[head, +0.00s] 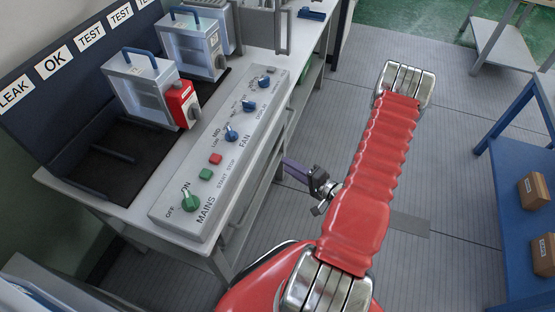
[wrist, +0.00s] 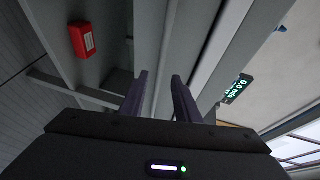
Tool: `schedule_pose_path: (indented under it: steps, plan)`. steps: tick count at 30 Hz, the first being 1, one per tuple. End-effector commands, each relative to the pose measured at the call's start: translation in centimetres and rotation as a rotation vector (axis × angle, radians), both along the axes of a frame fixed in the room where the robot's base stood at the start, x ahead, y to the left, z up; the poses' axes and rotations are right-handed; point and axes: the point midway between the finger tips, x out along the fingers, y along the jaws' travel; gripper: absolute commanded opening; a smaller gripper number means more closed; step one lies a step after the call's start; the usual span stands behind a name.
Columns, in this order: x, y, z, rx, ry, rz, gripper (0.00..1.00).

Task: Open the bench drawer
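The grey bench (head: 130,215) stands at the left in the head view. Its drawer cannot be made out clearly; the bench front under the worktop is partly hidden by the panel and edge. My gripper (head: 288,168) is beside the bench's front side, below worktop level, with its dark purple fingers pointing towards the bench. In the wrist view my gripper (wrist: 162,85) is open, with a clear gap between the fingers. Long pale grey bars (wrist: 200,45) of the bench run past and behind the fingertips. I cannot tell whether any bar lies between them or whether they touch.
A control panel (head: 218,150) with knobs lies along the worktop. Damper boxes (head: 150,90) stand behind it. A blue shelf with cartons (head: 533,190) is at the right; the floor (head: 440,150) between is clear. The wrist view shows a red box (wrist: 84,40) and a green-lit display (wrist: 237,89).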

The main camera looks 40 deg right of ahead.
Motion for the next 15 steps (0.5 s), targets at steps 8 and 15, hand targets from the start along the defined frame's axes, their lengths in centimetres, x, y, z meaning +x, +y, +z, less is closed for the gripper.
schedule_pose_path:
  steps: [8, 15]
  plan:
    - [3.0, 0.7, -0.5, -0.001, 0.0, 0.003, 0.29]
    - [5.4, 1.1, -1.0, -0.002, 0.0, 0.002, 0.29]
